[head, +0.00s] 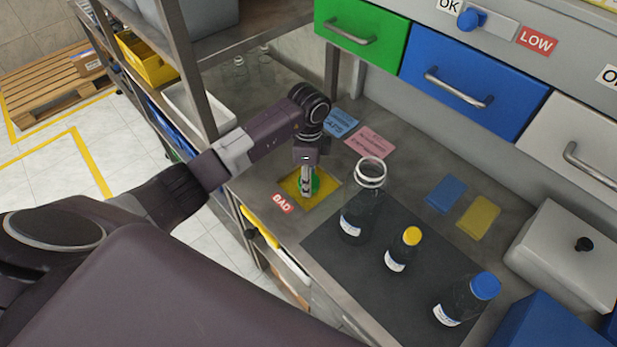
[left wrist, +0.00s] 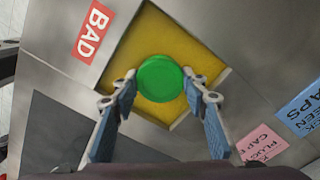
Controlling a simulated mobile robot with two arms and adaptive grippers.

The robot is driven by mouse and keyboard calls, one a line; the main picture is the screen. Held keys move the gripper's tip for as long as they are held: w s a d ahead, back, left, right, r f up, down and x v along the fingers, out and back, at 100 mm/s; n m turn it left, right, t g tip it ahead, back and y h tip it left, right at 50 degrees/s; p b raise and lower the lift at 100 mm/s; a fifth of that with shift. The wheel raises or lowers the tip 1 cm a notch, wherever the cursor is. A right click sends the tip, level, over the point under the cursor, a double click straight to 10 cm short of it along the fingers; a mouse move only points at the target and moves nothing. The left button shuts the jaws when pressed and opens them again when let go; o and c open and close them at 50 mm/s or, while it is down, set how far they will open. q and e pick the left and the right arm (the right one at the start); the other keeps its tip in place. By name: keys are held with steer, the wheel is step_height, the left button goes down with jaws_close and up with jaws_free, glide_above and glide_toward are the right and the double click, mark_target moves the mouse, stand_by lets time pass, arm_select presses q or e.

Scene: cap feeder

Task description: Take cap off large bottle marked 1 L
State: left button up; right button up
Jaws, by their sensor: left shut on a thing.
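My left gripper (head: 307,190) points down over the yellow-lined square (head: 325,196) next to a red BAD label. It is shut on a green cap (left wrist: 160,78), held between its fingertips above the square; the cap partly shows in the head view (head: 315,182). A large dark bottle (head: 360,212) with a bare, open-looking neck stands on the dark mat. A smaller bottle with a yellow cap (head: 412,236) and a bottle with a blue cap (head: 486,286) stand to its right. The labels are too small to read. My right gripper is not in view.
The BAD label (head: 283,203) lies beside the square. Blue (head: 341,121) and pink (head: 370,142) cards lie behind it. Drawers (head: 472,90) line the back; a shelf post (head: 196,70) rises at left.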

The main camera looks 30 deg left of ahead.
arm_select(q)
steer(key=shift+f, duration=0.15)
steer(key=o, duration=1.3)
